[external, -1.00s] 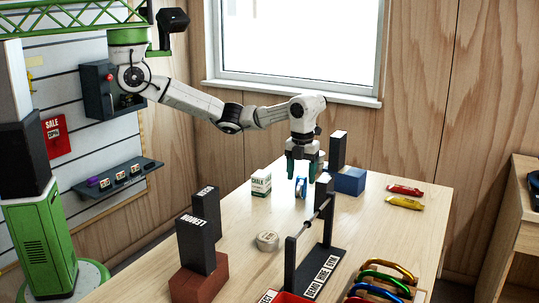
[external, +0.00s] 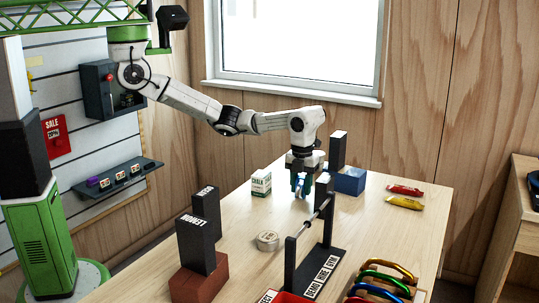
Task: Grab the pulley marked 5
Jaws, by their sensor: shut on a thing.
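A small blue piece (external: 301,184), apparently a pulley, stands on the wooden table (external: 235,262) between the chalk box and the blue block. Any number on it is too small to read. My gripper (external: 300,188) points straight down over it with its teal fingers around it, shut on it. The fingers hide much of the piece. I cannot tell whether it still touches the table.
A rack with a bar (external: 310,222) and dark posts stands close in front of my gripper. A chalk box (external: 261,184) is to the left, a blue block (external: 349,182) to the right. A tape roll (external: 268,240) and colored carabiners (external: 385,282) lie nearer.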

